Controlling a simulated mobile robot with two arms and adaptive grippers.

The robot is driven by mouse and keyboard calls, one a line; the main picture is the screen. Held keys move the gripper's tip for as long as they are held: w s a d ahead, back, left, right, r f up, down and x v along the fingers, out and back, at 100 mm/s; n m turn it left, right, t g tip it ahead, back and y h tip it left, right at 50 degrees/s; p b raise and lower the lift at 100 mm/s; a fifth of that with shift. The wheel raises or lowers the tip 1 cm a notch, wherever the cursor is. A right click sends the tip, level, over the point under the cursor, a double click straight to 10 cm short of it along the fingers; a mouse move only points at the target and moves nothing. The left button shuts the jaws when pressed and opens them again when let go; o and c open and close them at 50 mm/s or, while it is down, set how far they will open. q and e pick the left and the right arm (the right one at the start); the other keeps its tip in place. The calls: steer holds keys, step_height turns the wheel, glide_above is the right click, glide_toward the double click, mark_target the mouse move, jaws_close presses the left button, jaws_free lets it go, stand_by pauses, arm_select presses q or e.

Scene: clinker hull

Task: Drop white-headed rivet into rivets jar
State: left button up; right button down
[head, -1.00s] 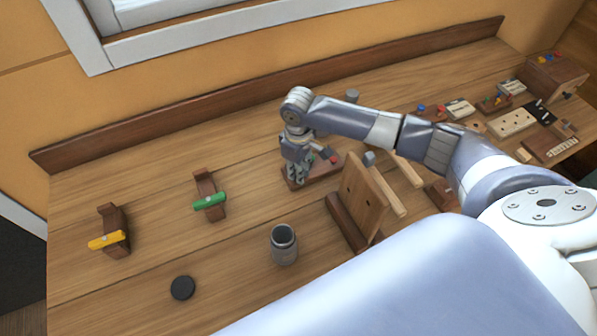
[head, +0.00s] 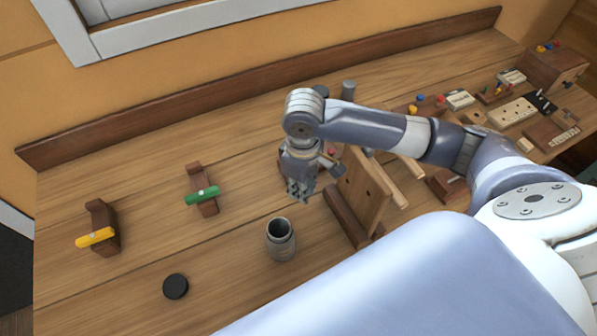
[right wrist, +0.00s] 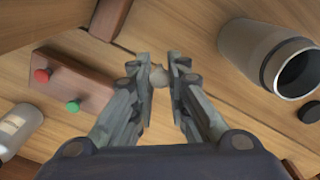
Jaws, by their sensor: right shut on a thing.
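My right gripper (head: 301,194) is above the table, a little behind and to the right of the open grey jar (head: 281,242). In the right wrist view its fingertips (right wrist: 159,75) are shut on a small pale thing, the white-headed rivet (right wrist: 159,77); the fingers hide part of it. The jar (right wrist: 252,48) stands upright to the right of the fingertips there, apart from them, its dark mouth uncovered. I cannot see its contents. My left gripper is not in view.
A wooden block with red and green rivets (right wrist: 72,82) lies beside the gripper. A black lid (head: 175,286) lies left of the jar. An upright wooden board (head: 363,192) stands right of it. Wooden stands hold green (head: 202,195) and yellow (head: 95,237) pieces at left.

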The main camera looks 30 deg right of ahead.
steer(key=shift+s+a+r+b, duration=0.15)
steer(key=shift+s+a, duration=0.15)
steer(key=shift+s, duration=0.55)
steer(key=shift+s+a+r+b, duration=0.1)
steer(key=shift+s+a, duration=0.2)
steer(key=shift+s, duration=0.6)
steer(key=shift+s+a+r+b, duration=0.15)
steer(key=shift+s+a, duration=0.15)
steer(key=shift+s, duration=0.55)
steer(key=shift+f, duration=0.1)
steer(key=s+a+r+n+p, duration=0.1)
steer(key=a+r+n+p, duration=0.2)
steer(key=r+n+p, duration=0.45)
steer(key=s+a+r+n+p, duration=0.1)
steer(key=a+r+n+p, duration=0.2)
steer(key=r, duration=0.7)
steer(key=shift+m, duration=0.75)
step_height(320, 180, down, 6)
steer(key=b, duration=0.5)
steer(key=shift+d+r, duration=0.1)
steer(key=shift+r, duration=0.05)
